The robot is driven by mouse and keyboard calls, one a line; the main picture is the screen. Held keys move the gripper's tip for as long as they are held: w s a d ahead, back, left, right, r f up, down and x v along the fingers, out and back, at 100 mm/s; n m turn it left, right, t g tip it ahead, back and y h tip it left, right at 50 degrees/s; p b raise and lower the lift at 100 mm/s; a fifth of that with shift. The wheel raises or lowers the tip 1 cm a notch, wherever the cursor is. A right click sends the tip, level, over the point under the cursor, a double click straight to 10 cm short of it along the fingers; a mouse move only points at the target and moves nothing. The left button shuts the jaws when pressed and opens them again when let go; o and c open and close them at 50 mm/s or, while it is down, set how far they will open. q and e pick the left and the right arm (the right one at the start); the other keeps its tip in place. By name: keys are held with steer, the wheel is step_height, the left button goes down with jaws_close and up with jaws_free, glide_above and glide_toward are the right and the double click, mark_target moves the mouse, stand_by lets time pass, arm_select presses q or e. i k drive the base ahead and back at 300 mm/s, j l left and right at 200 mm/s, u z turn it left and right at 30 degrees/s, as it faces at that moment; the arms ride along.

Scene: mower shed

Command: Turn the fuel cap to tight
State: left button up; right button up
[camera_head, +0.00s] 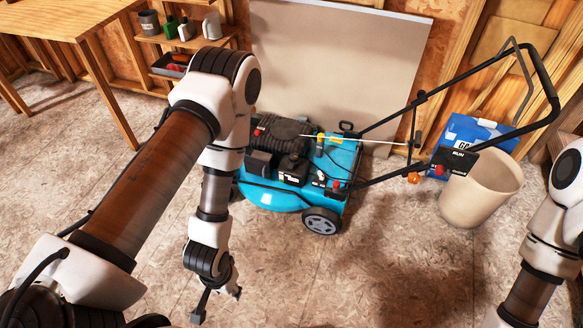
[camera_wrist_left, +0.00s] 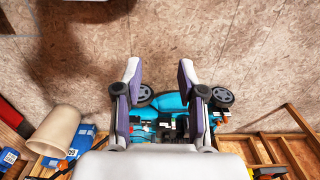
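A turquoise lawn mower (camera_head: 268,195) stands on the floor, with a black engine on top and a long black handle rising to the right. It also shows in the left wrist view (camera_wrist_left: 172,101), partly hidden by the gripper. Small black, red and yellow parts sit on its deck; I cannot tell surely which is the fuel cap. A black knob-like part (camera_head: 347,126) stands at its rear top. My left gripper (camera_head: 218,303) is open and empty, pointing down over bare floor, in front of the mower and apart from it. Its spread fingers show in the left wrist view (camera_wrist_left: 159,75). My right gripper is out of view.
A beige bin (camera_head: 480,190) and a blue box (camera_head: 466,130) stand right of the mower, near its handle. A grey panel (camera_head: 335,60) leans on the wall behind. A wooden workbench (camera_head: 60,20) and shelf with cans are at back left. The front floor is clear.

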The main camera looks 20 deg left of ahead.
mark_target(293, 158)
steer(key=i+j+z, duration=0.4)
steer(key=i+j, duration=0.2)
steer(key=i, duration=0.15)
